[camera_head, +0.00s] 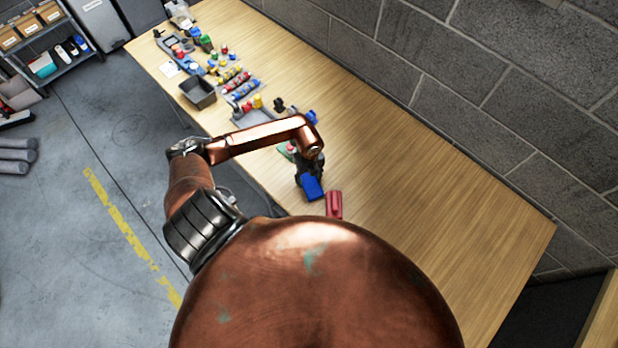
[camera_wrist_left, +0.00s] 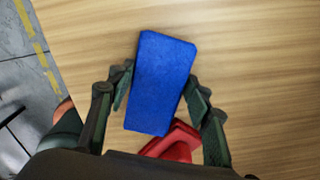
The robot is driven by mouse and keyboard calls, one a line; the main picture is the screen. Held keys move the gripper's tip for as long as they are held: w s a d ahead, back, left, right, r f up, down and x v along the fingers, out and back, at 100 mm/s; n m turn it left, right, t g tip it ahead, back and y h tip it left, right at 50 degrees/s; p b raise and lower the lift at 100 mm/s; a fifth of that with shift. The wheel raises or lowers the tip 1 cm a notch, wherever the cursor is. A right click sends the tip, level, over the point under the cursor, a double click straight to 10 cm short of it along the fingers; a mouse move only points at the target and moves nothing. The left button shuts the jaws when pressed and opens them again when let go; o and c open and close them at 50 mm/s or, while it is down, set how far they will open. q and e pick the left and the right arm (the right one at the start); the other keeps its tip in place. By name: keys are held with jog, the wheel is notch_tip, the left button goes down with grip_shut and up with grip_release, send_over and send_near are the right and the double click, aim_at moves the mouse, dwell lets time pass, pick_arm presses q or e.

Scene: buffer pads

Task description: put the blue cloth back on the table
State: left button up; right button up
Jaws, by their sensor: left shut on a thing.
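The blue cloth (camera_head: 312,187) is a flat, block-like pad, seen in the head view at my left gripper (camera_head: 308,172), over the front part of the wooden table (camera_head: 420,190). In the left wrist view the blue cloth (camera_wrist_left: 161,85) stands between the two fingers of my left gripper (camera_wrist_left: 160,92), which is shut on it. The wrist view does not make clear whether the cloth touches the table. My right gripper is not in view.
A red pad (camera_head: 334,204) lies on the table just right of the blue cloth; it also shows in the wrist view (camera_wrist_left: 178,143). A dark bin (camera_head: 198,92) and several small coloured parts stand farther back. The table's right side is clear up to the block wall (camera_head: 480,80).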

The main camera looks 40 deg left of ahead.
aim_at(309, 179)
pick_arm(q)
jog(key=shift+f, duration=0.1)
jog(key=shift+f, duration=0.1)
jog(key=o, duration=1.1)
jog(key=shift+r, duration=0.25)
notch_tip(309, 179, up, 12)
jog(key=shift+b, duration=0.45)
